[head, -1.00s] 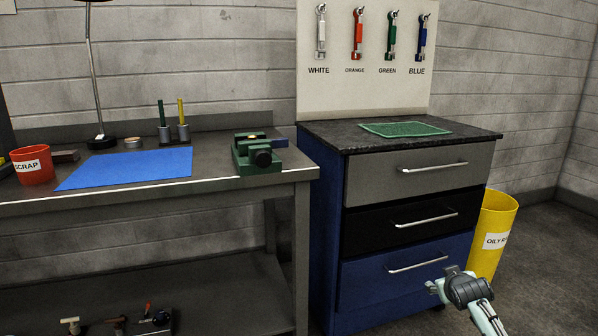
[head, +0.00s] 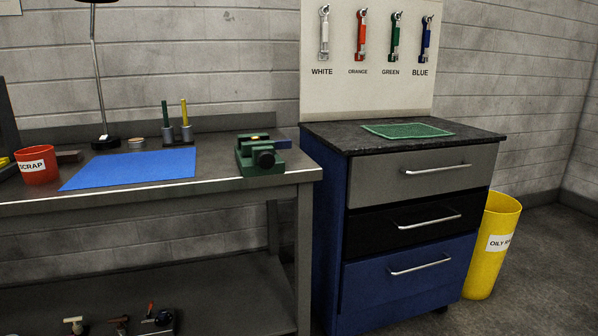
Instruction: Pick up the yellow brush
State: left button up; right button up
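A thin yellow upright handle (head: 184,112), which looks like the yellow brush, stands in a dark holder (head: 178,137) towards the back of the workbench. A similar green handle (head: 165,111) stands in the same holder, just to its left. The lower ends of both are hidden inside the holder's cups. Neither of my grippers shows in the head view.
A blue mat (head: 130,169) lies in front of the holder, and a green vise (head: 260,155) stands to its right. A lamp (head: 104,140) and a red scrap bin (head: 37,165) are on the left. A drawer cabinet (head: 410,175) stands right of the bench.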

aim_at(183, 101)
jog(key=i+j+u, duration=0.3)
jog(key=i, duration=0.3)
jog(key=i+j+u, duration=0.1)
jog(key=i+u, duration=0.2)
jog(key=i, duration=0.25)
